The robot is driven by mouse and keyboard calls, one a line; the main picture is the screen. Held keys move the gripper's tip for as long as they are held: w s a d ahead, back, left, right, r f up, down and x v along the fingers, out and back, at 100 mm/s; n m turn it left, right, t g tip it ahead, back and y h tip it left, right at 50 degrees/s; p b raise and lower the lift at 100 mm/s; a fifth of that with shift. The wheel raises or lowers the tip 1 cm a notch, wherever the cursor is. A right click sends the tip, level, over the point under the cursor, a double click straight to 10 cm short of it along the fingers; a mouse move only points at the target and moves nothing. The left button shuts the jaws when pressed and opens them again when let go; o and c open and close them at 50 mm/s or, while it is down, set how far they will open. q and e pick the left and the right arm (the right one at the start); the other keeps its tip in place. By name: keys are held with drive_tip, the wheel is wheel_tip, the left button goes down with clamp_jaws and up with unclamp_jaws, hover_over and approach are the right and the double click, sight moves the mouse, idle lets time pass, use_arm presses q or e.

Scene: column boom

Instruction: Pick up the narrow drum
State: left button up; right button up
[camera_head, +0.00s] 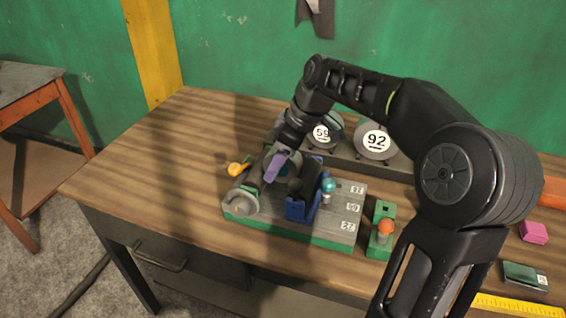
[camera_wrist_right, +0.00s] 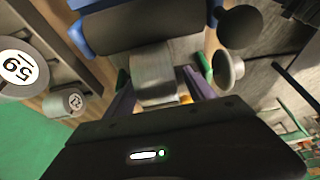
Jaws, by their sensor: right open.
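My right gripper (camera_head: 274,166) comes in from the right in the head view, its purple fingers pointing down over the left part of a grey and green base (camera_head: 335,213). The fingers are apart in the right wrist view (camera_wrist_right: 160,88), with a grey rounded piece (camera_wrist_right: 154,72) between or just beyond them; I cannot tell contact. This piece may be the narrow drum, but I cannot be sure. A dark roller (camera_wrist_right: 140,27) sits in a blue frame beyond it; the blue frame (camera_head: 303,205) also shows in the head view. My left gripper is out of view.
Round pieces labelled 59 (camera_head: 322,132) and 92 (camera_head: 374,141) stand in a rack behind. A teal ball knob (camera_head: 328,185), an orange-topped green block (camera_head: 384,232) and a grey disc (camera_head: 240,204) are close by. The table's left side (camera_head: 140,160) is clear.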

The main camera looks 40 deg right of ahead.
drive_tip(key=shift+c, duration=0.4)
clamp_jaws()
idle(0.6)
